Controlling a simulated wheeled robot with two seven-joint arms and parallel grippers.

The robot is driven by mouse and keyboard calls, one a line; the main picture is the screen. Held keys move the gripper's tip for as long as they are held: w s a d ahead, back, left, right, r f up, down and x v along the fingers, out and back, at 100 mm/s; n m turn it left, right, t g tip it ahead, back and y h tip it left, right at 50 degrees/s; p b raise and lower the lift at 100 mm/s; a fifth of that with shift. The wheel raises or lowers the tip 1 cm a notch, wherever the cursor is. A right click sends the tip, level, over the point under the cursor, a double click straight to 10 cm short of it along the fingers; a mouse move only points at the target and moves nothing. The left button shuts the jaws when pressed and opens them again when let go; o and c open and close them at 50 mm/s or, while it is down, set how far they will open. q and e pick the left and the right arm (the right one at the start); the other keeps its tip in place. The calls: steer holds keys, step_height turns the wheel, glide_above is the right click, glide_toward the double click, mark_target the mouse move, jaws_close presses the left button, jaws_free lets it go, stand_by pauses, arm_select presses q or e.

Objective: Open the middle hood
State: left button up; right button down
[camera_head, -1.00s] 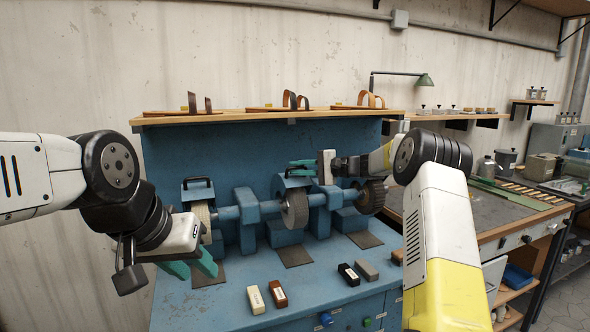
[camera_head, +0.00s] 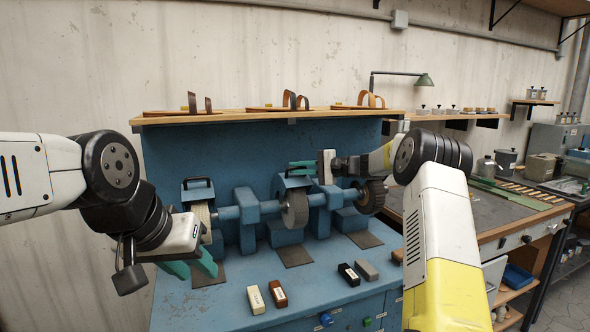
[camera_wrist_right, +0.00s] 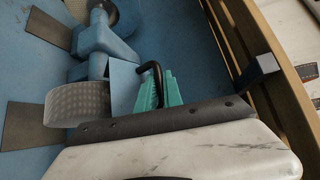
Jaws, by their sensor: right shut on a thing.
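The blue grinding machine carries several wheels in a row. The middle hood (camera_head: 294,182) sits above the middle wheel (camera_head: 295,209); in the right wrist view its blue plate (camera_wrist_right: 124,85) shows beside the wheel. My right gripper (camera_head: 301,165) reaches in from the right with its green fingers at this hood. In the right wrist view the fingers (camera_wrist_right: 158,92) are shut on the black handle (camera_wrist_right: 154,72) of the hood. My left gripper (camera_head: 204,266) hangs in front of the left wheel, its green fingers pointing down and right, apart from the machine; I see no object between them.
The left hood (camera_head: 197,190) with its black handle stands over the left wheel. A wooden shelf (camera_head: 262,116) with sandals runs above the machine. Blocks, such as a cream one (camera_head: 256,299) and a black one (camera_head: 348,274), lie on the front table top.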

stand_by(0.7)
steer(key=w+r, duration=0.1)
steer(key=w, duration=0.1)
steer(key=w+a+r, duration=0.1)
steer(key=w+r, duration=0.1)
steer(key=w+a+r, duration=0.1)
steer(key=w, duration=0.1)
steer(key=shift+w+r, duration=0.3)
steer(key=shift+r, duration=0.1)
steer(key=c, duration=1.8)
jaws_free()
steer(key=shift+o, duration=0.2)
steer(key=v, duration=0.8)
steer(key=shift+a+r, duration=0.1)
